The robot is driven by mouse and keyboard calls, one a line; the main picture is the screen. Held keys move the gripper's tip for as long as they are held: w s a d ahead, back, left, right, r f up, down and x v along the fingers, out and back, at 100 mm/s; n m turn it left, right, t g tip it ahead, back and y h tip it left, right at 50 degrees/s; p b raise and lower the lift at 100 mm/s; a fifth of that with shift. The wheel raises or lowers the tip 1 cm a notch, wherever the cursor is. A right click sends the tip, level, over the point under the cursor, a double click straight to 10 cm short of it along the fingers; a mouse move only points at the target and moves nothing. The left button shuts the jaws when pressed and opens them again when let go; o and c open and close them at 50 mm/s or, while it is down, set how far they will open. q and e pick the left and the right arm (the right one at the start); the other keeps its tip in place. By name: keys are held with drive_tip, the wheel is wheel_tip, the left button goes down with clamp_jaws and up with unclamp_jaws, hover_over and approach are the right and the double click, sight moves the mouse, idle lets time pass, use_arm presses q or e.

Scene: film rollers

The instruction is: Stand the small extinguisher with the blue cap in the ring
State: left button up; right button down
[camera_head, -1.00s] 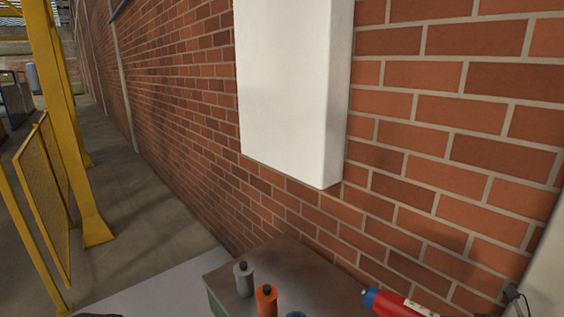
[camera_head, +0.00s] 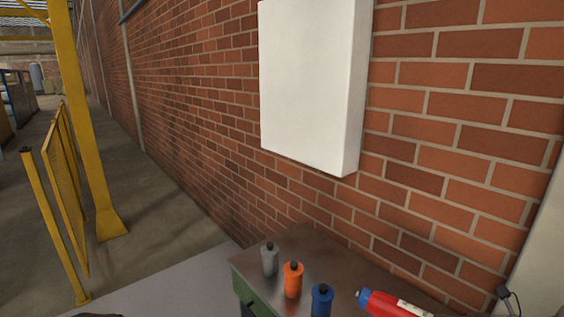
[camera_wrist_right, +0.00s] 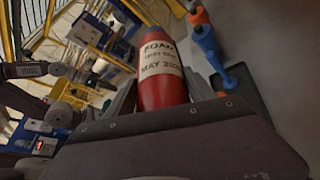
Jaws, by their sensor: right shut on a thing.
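The small red extinguisher (camera_head: 395,304) lies tilted at the bottom right of the head view, its blue cap (camera_head: 364,298) pointing left. In the right wrist view the extinguisher (camera_wrist_right: 162,80) shows a white label reading FOAM and MAY. My right gripper (camera_wrist_right: 160,98) is shut on its body, one finger on each side. The extinguisher's lower end is hidden behind the gripper. No ring can be made out in either view. My left gripper cannot be made out; dark parts at the left of the wrist view are unclear.
A green cabinet with a brown top (camera_head: 320,246) stands against the brick wall, bearing a grey bottle (camera_head: 270,262), an orange bottle (camera_head: 292,281) and a blue bottle (camera_head: 321,300). A white box (camera_head: 305,90) hangs above. A yellow fence (camera_head: 68,195) stands left. The floor between is clear.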

drive_tip(key=f, duration=0.1)
drive_tip(key=a+f+b, duration=0.1)
drive_tip(key=w+f, duration=0.1)
drive_tip(key=shift+a+f+b, duration=0.25)
drive_tip(key=shift+a+b, duration=0.05)
drive_tip(key=shift+a, duration=0.05)
drive_tip(key=s+a+f+m+t+b, duration=0.1)
drive_tip(key=a+f+b, duration=0.2)
drive_tip(key=a+f, duration=0.4)
drive_tip(key=s+a+f+t+h+b, duration=0.1)
drive_tip(key=a+f+b, duration=0.2)
drive_tip(key=f, duration=0.9)
drive_tip(key=a, duration=0.3)
drive_tip(key=shift+s+a+f+m, duration=0.25)
drive_tip(key=shift+s+a+m, duration=0.1)
drive_tip(key=shift+m, duration=0.05)
